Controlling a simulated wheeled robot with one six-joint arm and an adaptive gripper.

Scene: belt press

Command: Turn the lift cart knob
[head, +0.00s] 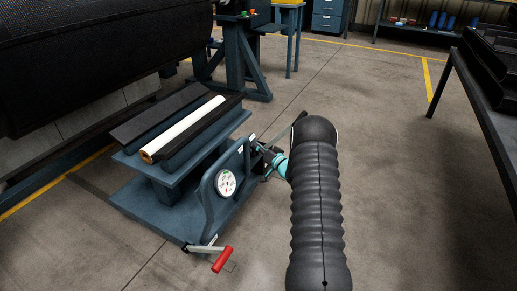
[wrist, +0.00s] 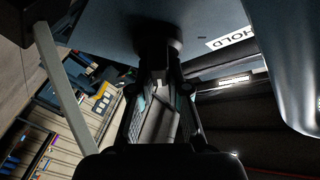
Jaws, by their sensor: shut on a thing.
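The blue-grey lift cart (head: 150,218) stands left of my arm in the head view. Its side panel carries a round white gauge (head: 226,183). My gripper (head: 262,150) is at the panel's right end, partly hidden by my own arm. In the wrist view, my gripper (wrist: 158,68) reaches up to a dark round knob (wrist: 158,28) on the panel, beside a white label reading "HOLD" (wrist: 232,38). The fingers are shut on the knob. The knob's marking and exact turn angle cannot be made out.
A red-handled crank (head: 222,259) sticks out at the cart's front. A white roll (head: 183,129) lies on the cart's top. A large dark belt (head: 95,55) hangs at the left. A dark table (head: 485,115) stands at the right, with clear floor between.

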